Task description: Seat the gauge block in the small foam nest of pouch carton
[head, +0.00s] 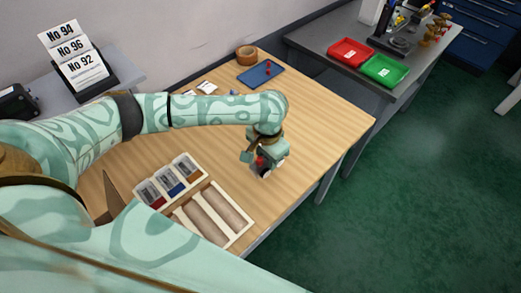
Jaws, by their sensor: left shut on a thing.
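My left gripper (266,165) points down above the right part of the wooden table. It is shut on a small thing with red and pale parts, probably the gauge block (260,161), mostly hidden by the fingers. A pale tray (247,219) with long brown hollows lies at the table's near edge, left of and below the gripper. Beside it is a row of small pale compartments (185,156) with red, blue and brown parts. I cannot tell which is the pouch carton; its small foam nest is not clear. My right gripper is not in view.
A brown cardboard flap (112,196) stands left of the trays. A blue mat (261,76) and a tape roll (247,55) lie at the table's back. Red (350,52) and green (385,70) bins stand on the grey bench. The table's right part is clear.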

